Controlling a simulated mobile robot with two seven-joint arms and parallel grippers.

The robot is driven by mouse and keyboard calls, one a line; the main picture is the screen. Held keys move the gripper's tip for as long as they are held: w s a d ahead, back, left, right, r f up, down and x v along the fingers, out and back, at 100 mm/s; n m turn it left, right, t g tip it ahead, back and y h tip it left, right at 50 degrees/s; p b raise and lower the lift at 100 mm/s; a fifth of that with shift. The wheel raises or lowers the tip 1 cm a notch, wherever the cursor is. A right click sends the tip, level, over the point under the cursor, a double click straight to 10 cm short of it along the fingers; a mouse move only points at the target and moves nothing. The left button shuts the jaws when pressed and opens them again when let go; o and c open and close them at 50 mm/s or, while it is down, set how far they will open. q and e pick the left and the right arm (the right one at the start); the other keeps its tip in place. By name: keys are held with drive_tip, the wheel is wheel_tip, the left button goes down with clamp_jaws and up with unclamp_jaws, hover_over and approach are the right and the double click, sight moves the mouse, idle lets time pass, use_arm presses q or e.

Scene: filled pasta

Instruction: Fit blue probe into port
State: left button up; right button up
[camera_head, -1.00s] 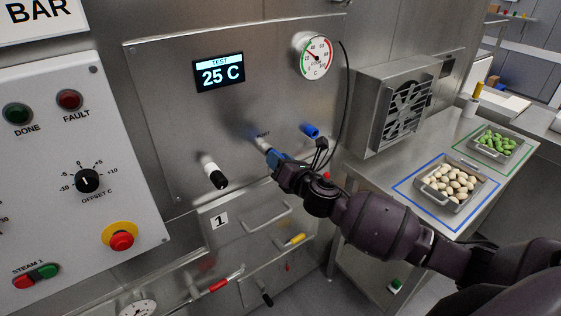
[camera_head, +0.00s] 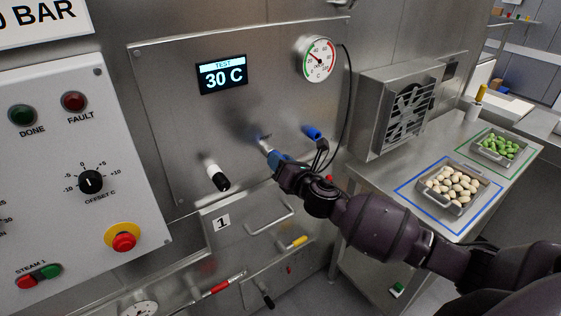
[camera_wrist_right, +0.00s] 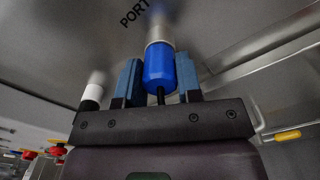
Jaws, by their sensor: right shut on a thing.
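My right gripper (camera_head: 277,163) is at the steel panel (camera_head: 165,95) and is shut on the blue probe. In the right wrist view the blue probe (camera_wrist_right: 159,68) sits between the two blue fingers, with its pale metal end pointing at the panel beside the label "PORT" (camera_wrist_right: 133,12). The probe's metal end (camera_head: 265,146) also shows in the head view, at the panel face. The port opening is hidden by the probe, and I cannot tell how deep the tip is. The display (camera_head: 221,74) reads "TEST 30 C". My left gripper is not in view.
A white-and-black handle (camera_head: 216,177) sticks out left of the probe, and a blue cylinder (camera_head: 312,133) sticks out to its right. A black cable (camera_head: 347,100) hangs by the dial gauge (camera_head: 319,59). A fan box (camera_head: 398,108) and trays stand at right.

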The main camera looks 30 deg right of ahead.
drive_tip(key=shift+r, duration=0.1)
idle(0.3)
drive_tip(key=o, duration=1.2)
drive_tip(key=shift+o, duration=0.2)
drive_tip(key=s+d+p, duration=0.1)
drive_tip(key=s, duration=0.6)
drive_tip(key=shift+p, duration=0.35)
idle(0.4)
idle(0.3)
